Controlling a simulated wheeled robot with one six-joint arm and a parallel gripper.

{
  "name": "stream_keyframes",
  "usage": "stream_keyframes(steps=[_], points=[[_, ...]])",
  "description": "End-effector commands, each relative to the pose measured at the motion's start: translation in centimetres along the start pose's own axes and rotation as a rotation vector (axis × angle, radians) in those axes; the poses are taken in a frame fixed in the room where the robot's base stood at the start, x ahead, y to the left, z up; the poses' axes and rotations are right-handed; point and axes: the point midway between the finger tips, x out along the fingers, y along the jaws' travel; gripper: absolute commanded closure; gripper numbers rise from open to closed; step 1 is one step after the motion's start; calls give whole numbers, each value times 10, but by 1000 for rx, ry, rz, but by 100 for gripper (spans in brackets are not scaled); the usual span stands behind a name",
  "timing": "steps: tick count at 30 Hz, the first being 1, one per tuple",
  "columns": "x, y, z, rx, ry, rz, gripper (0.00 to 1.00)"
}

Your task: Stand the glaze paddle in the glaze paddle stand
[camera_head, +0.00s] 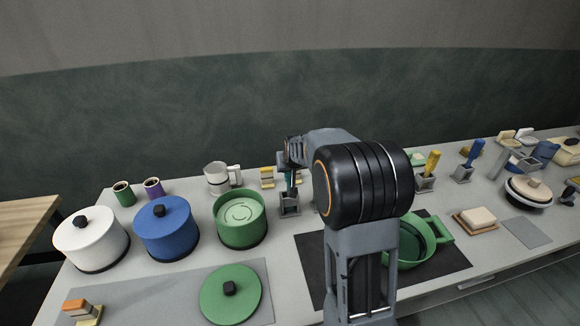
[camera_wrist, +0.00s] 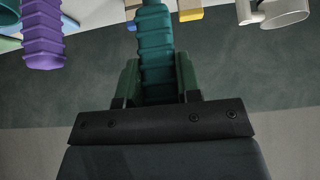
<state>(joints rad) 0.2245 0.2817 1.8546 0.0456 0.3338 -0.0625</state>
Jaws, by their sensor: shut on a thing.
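My gripper (camera_head: 289,166) is shut on a teal ridged handle, which I take to be the glaze paddle (camera_wrist: 156,50). In the wrist view the handle lies between the two dark green fingers (camera_wrist: 158,82) and runs out of the top of the picture. In the head view a grey square stand (camera_head: 290,207) is directly below my gripper. A dark, thin part of the paddle (camera_head: 290,184) shows between gripper and stand, at the stand's mouth. I cannot tell whether it is inside or just above. My arm hides the area to the right.
A green pot (camera_head: 240,222) and a white mug (camera_head: 221,178) are left of the stand. Yellow (camera_head: 432,163) and blue (camera_head: 476,152) handles stand in other stands to the right. A purple ridged handle (camera_wrist: 43,35) shows in the wrist view. A green pan (camera_head: 412,240) is in front right.

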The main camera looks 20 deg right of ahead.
Motion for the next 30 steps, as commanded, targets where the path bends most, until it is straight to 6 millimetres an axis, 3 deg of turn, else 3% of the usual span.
stream_keyframes(steps=[4,5,13,30], points=[[0,0,0,0,0,0,100],[0,0,0,0,0,0,66],[0,0,0,0,0,0,41],[0,0,0,0,-1,0,39]])
